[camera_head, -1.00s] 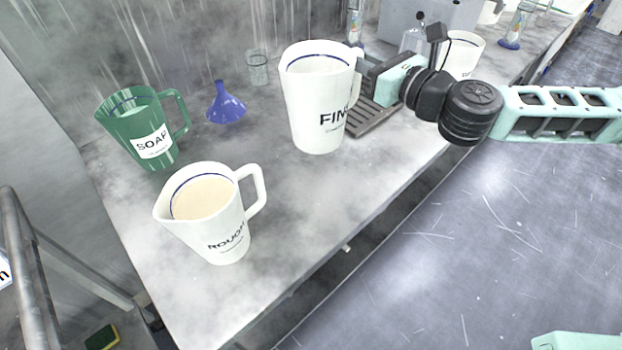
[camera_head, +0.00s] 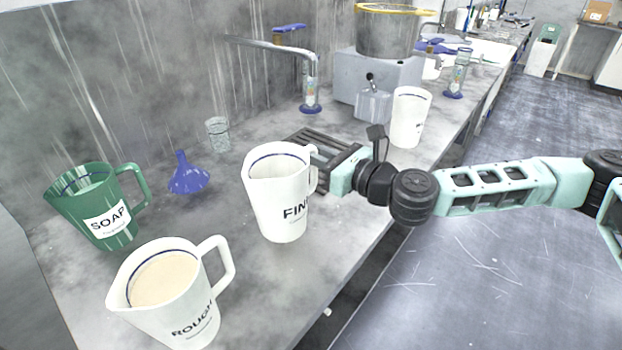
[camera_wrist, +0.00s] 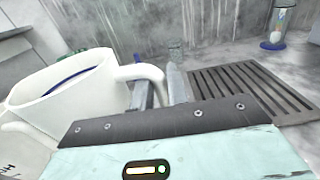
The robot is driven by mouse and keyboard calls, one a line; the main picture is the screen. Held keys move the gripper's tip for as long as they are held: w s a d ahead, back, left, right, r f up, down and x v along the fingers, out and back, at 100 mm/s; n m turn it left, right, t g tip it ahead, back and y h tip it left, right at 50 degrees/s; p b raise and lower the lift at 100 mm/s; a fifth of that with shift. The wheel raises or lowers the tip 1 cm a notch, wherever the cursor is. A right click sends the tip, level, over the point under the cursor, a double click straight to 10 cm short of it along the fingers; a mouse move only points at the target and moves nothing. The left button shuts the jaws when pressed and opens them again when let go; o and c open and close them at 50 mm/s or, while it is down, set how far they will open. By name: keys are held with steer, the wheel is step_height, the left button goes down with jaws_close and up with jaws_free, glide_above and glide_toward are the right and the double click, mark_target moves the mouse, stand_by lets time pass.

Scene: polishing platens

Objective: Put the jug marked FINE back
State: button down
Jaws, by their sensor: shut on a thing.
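The white jug marked FINE (camera_head: 280,200) is upright in the head view, over the grey bench, with a blue line inside its rim. I cannot tell whether its base touches the bench. My gripper (camera_head: 319,178) is at its right side, shut on its handle. In the wrist view the jug (camera_wrist: 75,95) is at the left and its handle (camera_wrist: 150,73) reaches between the fingers (camera_wrist: 158,88). The jug's lettering is partly cut off by its curve. A dark slatted drain rack (camera_head: 305,138) lies behind the gripper and also shows in the wrist view (camera_wrist: 250,90).
The ROUGH jug (camera_head: 190,325), holding a beige liquid, stands at front left. The green SOAP jug (camera_head: 95,215), blue funnel (camera_head: 188,178) and a clear glass (camera_head: 218,134) stand behind. Another white jug (camera_head: 409,118) stands beyond my gripper, near a grey machine (camera_head: 375,75). The tap (camera_head: 308,75) overhangs the back.

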mark_target(317, 174)
steer(key=shift+f, duration=2.4)
steer(key=c, duration=1.4)
jaws_free()
